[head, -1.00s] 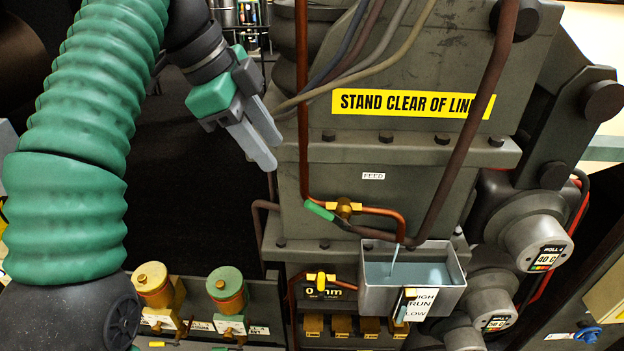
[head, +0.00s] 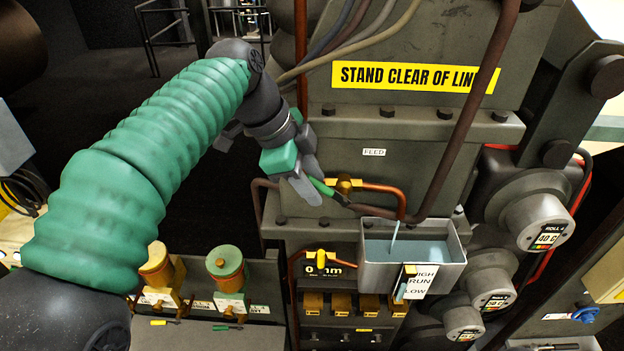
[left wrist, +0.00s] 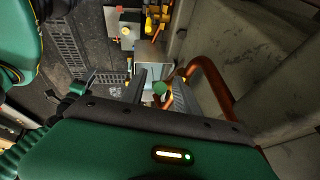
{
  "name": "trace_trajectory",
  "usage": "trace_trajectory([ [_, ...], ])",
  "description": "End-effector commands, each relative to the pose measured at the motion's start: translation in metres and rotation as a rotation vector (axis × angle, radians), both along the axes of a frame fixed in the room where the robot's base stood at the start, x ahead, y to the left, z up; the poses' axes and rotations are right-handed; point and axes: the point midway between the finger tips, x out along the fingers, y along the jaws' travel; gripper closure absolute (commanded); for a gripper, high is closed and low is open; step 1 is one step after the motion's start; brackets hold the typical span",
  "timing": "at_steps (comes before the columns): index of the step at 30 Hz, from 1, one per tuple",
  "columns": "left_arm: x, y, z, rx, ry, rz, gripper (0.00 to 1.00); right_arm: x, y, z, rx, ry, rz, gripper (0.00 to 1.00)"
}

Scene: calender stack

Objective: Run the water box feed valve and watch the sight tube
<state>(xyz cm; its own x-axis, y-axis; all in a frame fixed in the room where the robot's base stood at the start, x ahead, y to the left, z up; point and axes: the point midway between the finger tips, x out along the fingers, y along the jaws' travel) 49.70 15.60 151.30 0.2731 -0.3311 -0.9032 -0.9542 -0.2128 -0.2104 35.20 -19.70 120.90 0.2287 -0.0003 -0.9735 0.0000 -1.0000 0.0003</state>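The feed valve is a brass body (head: 344,186) with a green lever handle (head: 325,189) pointing left, on a copper pipe below the FEED label (head: 374,152). My left gripper (head: 312,187) is at the handle. In the left wrist view its fingers (left wrist: 162,92) stand apart with the green handle end (left wrist: 160,87) between them; contact cannot be told. The grey water box (head: 374,278) holds pale blue water (head: 425,250), with a thin pale stream above it. The sight tube (head: 401,284) is on its front beside a HIGH/RUN/LOW plate (head: 419,281); its exact level is too small to read. My right gripper is out of view.
A brown pipe (head: 480,110) and several hoses pass close above the valve. A yellow warning sign (head: 400,76) is on the machine. Rolls (head: 537,220) stand at right, and two capped pots (head: 228,264) at lower left.

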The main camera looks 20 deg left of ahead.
Motion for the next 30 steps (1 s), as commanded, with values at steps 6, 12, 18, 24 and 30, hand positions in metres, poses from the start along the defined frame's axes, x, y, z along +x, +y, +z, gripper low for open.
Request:
trace_trajectory([
  [6,-0.0004,-0.0001,0.0,0.0,0.0,0.0,0.68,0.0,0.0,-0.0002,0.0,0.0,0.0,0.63],
  [12,-0.0007,0.0002,0.0004,0.0,0.0,0.0,0.94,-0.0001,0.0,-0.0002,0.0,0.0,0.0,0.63],
  [18,-0.0002,0.0001,0.0007,-0.001,-0.001,0.001,1.0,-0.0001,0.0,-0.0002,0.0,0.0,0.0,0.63],
  [24,0.0001,0.0001,0.0009,-0.001,-0.002,0.001,1.0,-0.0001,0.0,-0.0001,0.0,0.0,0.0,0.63],
  [30,0.0003,0.0001,0.0012,-0.001,-0.003,0.001,1.0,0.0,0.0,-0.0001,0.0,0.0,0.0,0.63],
])
